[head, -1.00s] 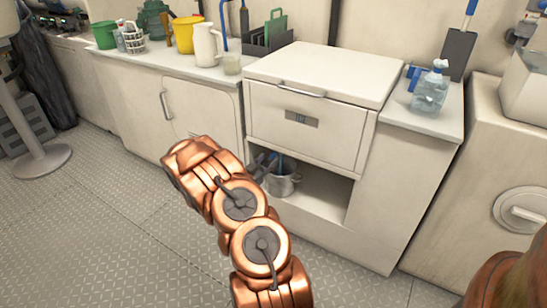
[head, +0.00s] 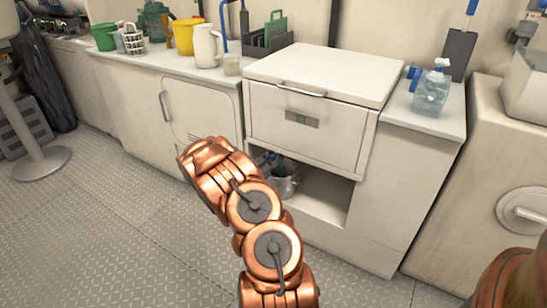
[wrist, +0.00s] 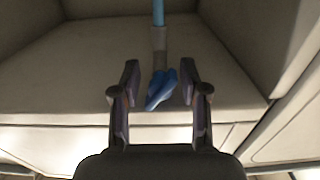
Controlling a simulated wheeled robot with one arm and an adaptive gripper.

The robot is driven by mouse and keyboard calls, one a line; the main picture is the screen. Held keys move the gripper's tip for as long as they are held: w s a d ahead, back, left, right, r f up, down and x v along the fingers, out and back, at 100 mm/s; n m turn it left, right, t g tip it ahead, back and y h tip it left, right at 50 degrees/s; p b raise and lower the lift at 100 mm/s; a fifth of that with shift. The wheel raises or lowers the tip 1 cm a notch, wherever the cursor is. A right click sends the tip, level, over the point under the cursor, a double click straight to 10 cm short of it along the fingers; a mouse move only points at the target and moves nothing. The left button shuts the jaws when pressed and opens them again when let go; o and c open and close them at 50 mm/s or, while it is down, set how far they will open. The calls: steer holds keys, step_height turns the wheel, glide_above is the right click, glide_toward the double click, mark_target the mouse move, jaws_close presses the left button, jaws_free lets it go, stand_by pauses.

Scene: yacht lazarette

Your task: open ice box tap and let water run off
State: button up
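The ice box (head: 325,78) is a cream cabinet with a shut lid and a handled front, at the centre of the head view. In the wrist view, a tap with a blue lever (wrist: 163,90), a grey body (wrist: 159,38) and a blue pipe (wrist: 158,12) shows in line with my gripper (wrist: 160,72). My gripper is open, with one finger on each side of the lever and visible gaps between. In the head view my gripper is mostly hidden behind my arm.
A counter on the left holds a yellow bucket (head: 183,37), a white jug (head: 206,46) and other items. A clear bottle (head: 432,92) stands on the right counter. The floor (head: 110,230) is clear.

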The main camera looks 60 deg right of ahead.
jaws_close()
steer(key=shift+r+n+p, duration=0.15)
steer(key=shift+n+p, duration=0.35)
steer(key=shift+p, duration=0.35)
steer(key=n+p, duration=0.1)
steer(key=p, duration=0.1)
steer(key=shift+r+n+p, duration=0.1)
steer(key=shift+n+p, duration=0.2)
steer(key=shift+p, duration=0.05)
steer(key=n+p, duration=0.2)
steer(key=p, duration=0.1)
steer(key=shift+f+n+p, duration=0.2)
steer(key=shift+n+p, duration=0.8)
steer(key=shift+p, duration=0.15)
steer(key=shift+o, duration=1.1)
jaws_free()
